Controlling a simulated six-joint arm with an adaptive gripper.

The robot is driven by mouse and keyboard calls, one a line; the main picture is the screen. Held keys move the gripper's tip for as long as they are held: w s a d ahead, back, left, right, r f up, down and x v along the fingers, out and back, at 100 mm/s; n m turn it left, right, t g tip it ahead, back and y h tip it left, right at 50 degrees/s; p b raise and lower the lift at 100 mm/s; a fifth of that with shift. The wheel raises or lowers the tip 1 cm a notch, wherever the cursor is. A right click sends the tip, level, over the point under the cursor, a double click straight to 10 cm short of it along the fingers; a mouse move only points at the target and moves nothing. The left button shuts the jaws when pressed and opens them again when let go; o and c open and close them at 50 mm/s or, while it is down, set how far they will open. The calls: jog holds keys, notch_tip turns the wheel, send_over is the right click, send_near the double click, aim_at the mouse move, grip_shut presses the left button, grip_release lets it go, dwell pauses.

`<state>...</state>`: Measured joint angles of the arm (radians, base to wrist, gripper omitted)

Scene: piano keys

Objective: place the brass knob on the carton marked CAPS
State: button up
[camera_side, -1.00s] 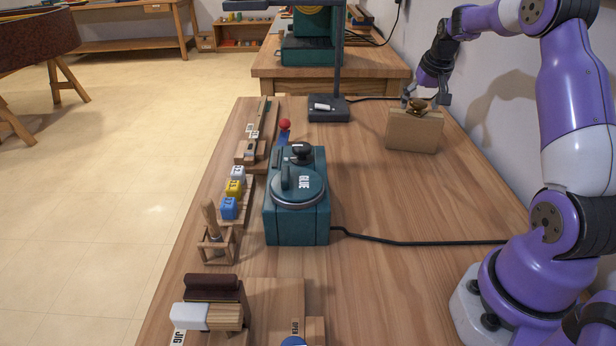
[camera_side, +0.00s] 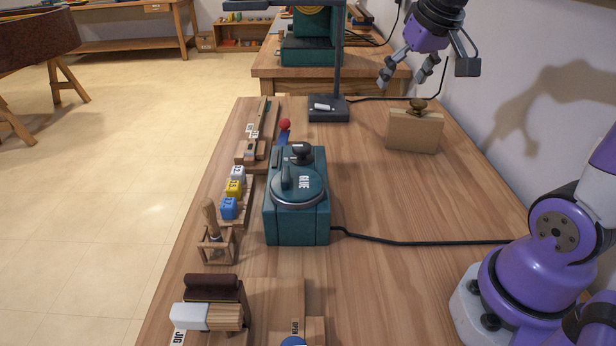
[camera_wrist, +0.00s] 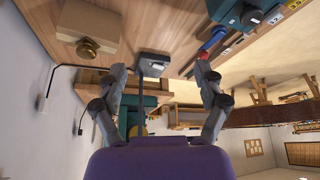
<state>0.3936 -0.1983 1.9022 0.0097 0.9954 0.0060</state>
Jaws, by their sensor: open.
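The brass knob (camera_side: 418,104) rests on top of a plain tan carton (camera_side: 413,131) at the back right of the bench. No marking on the carton can be read from here. In the wrist view the knob (camera_wrist: 87,47) and the carton (camera_wrist: 88,20) show at the upper left, outside the fingers.
A teal glue pot (camera_side: 297,195) stands mid-bench, its black cable (camera_side: 400,242) running right. A lamp base (camera_side: 328,109) stands at the back. Number blocks (camera_side: 233,188), a brush holder (camera_side: 216,240) and a jig (camera_side: 206,317) line the left edge.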

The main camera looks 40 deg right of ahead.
jog(key=s+a+f+n+t+y, duration=0.1)
jog(key=s+a+f+n, duration=0.3)
jog(key=s+a, duration=0.4)
jog(key=a+f+y, duration=0.1)
jog(key=a, duration=0.3)
jog(key=shift+s+n, duration=0.25)
jog(key=shift+n, duration=0.05)
jog(key=shift+f, duration=0.1)
